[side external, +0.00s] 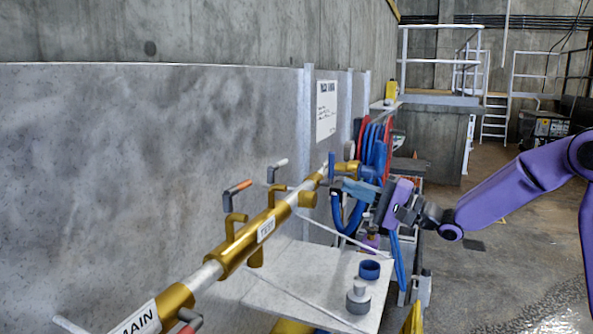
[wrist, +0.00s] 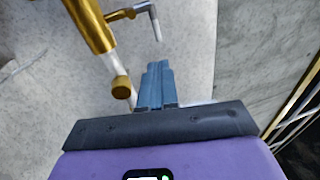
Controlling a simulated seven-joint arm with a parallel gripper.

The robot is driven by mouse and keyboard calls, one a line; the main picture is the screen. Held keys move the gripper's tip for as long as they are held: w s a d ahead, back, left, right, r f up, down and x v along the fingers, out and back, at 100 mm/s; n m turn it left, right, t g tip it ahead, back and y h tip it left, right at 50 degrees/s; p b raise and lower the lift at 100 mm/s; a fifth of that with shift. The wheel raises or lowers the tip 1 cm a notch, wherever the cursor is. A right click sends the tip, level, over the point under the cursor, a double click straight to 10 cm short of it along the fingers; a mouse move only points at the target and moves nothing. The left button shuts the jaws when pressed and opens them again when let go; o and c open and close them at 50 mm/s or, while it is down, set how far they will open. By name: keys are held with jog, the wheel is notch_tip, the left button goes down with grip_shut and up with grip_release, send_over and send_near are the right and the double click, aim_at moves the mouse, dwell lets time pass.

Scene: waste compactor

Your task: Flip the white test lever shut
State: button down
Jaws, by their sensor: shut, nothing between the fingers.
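The white test lever (side external: 278,165) has a bent grey stem and a pale handle. It stands above the gold pipe fitting labelled TEST (side external: 265,229), with its handle pointing up and right along the pipe. In the wrist view the lever (wrist: 155,23) is at the top, its white handle pointing toward my fingers. My gripper (side external: 335,184) is to the right of the lever, beside the pipe and apart from it. Its blue fingers (wrist: 158,66) are shut and empty, with a small gap in the picture between their tips and the handle.
An orange-handled lever (side external: 238,188) stands left of the white one. A gold cap (wrist: 121,88) sticks out near my fingers. Blue and red hoses (side external: 378,145) hang behind my gripper. A concrete wall backs the pipe.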

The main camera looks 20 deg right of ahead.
jog(key=n, duration=0.1)
send_near(284, 164)
jog(key=x, duration=0.6)
jog(key=shift+w+a+g, duration=0.25)
jog(key=shift+w+g, duration=0.05)
jog(key=shift+w, duration=0.1)
dwell(0.3)
jog(key=shift+w+a+r, duration=0.25)
jog(key=shift+w, duration=0.05)
jog(key=shift+a, duration=0.1)
